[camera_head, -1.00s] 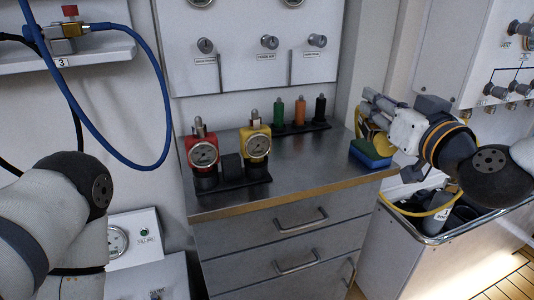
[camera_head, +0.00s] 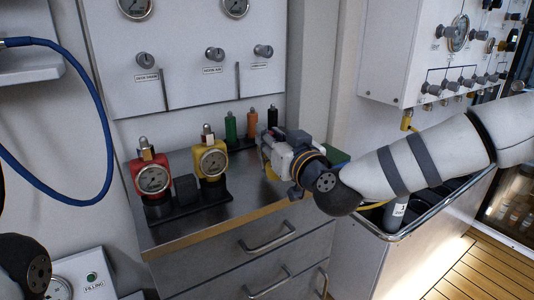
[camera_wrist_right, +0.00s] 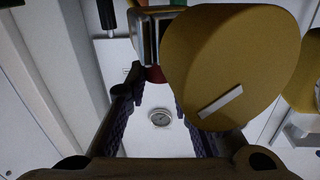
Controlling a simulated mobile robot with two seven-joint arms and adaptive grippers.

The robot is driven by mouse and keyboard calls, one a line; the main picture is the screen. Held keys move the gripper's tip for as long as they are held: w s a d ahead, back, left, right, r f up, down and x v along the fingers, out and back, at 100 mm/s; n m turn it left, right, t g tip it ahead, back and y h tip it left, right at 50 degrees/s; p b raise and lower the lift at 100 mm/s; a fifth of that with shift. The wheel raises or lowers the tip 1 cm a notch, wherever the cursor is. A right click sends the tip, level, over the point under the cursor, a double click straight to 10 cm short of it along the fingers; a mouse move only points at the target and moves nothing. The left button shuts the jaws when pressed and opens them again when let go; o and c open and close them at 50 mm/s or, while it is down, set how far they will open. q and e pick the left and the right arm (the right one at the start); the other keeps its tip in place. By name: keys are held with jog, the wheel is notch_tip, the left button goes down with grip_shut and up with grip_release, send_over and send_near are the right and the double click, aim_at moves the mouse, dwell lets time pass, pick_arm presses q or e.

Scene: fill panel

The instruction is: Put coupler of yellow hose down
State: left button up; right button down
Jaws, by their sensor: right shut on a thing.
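My right gripper (camera_head: 268,156) is over the right part of the steel counter, pointing left. It is shut on the coupler of the yellow hose; yellow shows at its fingertips in the head view. In the right wrist view, a metal coupler part (camera_wrist_right: 150,42) and a large yellow round body (camera_wrist_right: 232,65) are beyond and beside the fingers (camera_wrist_right: 153,88). A piece of yellow hose (camera_head: 374,206) shows below my right forearm; the rest is hidden. I cannot tell whether the coupler touches the counter. My left gripper is out of view.
Red (camera_head: 152,178) and yellow (camera_head: 211,163) gauges stand in a black holder on the counter (camera_head: 180,236). Green, orange and black bottles (camera_head: 252,122) stand behind. A green-blue sponge (camera_head: 338,157) is partly hidden by my right wrist. A metal-rimmed bin (camera_head: 395,237) is at right.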

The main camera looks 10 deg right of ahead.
jog(key=f, duration=0.3)
jog(key=shift+w+a+f+b, duration=0.25)
jog(key=shift+w+f+b, duration=0.05)
jog(key=shift+f+b, duration=0.05)
jog(key=shift+r, duration=0.25)
jog(key=shift+s+f, duration=0.1)
jog(key=shift+f, duration=0.7)
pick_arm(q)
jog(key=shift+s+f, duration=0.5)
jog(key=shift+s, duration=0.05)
pick_arm(e)
jog(key=c, duration=1.4)
grip_release()
jog(key=shift+f, duration=0.15)
